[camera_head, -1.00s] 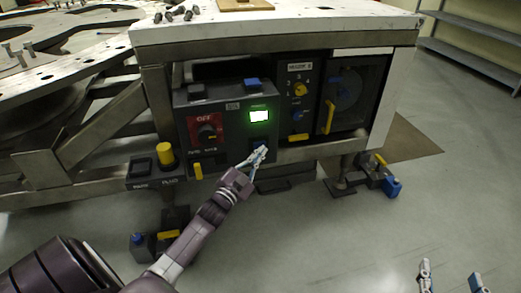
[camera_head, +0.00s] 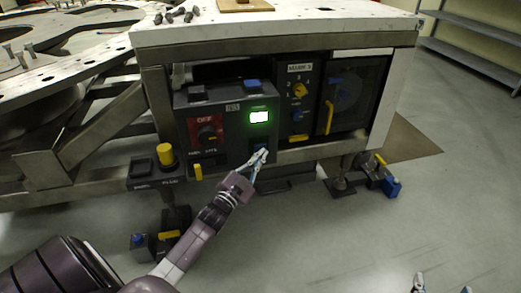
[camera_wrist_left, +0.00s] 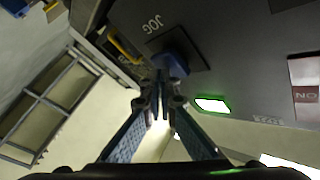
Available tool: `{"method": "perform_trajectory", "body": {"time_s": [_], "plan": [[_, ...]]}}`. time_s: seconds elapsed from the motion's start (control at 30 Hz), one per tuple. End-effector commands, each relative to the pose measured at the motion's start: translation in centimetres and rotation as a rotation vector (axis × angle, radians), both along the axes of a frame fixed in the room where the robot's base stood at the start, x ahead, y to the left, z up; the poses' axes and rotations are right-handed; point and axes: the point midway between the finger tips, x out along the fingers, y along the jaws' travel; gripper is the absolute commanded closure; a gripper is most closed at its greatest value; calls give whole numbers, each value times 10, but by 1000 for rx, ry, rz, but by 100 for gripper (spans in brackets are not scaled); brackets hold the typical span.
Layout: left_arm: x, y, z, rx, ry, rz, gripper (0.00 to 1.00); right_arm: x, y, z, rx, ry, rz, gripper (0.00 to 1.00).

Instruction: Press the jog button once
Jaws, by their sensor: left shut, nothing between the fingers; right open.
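The jog button (camera_wrist_left: 172,64) is a blue knob on a black plate marked JOG in the left wrist view. In the head view it shows as a small blue patch (camera_head: 259,147) low on the dark control box, partly hidden by my gripper. My left gripper (camera_head: 261,156) is shut and empty, its tips right at the button. In the left wrist view its closed fingertips (camera_wrist_left: 160,82) overlap the button's lower edge; I cannot tell whether they touch it. My right gripper (camera_head: 443,287) is open and empty at the bottom right, only its fingertips showing.

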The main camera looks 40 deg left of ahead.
Motion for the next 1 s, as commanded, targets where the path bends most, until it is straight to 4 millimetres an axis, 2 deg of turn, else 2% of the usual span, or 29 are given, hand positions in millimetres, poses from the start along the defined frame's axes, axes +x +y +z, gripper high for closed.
{"method": "perform_trajectory", "body": {"time_s": [0.6,1.0], "plan": [[-7,-8,1,1,-1,0,100,-18,-8,-33,-36,155,-9,41],[-7,-9,0,0,-1,-1,100,-19,-9,-34,-41,162,-10,41]]}}
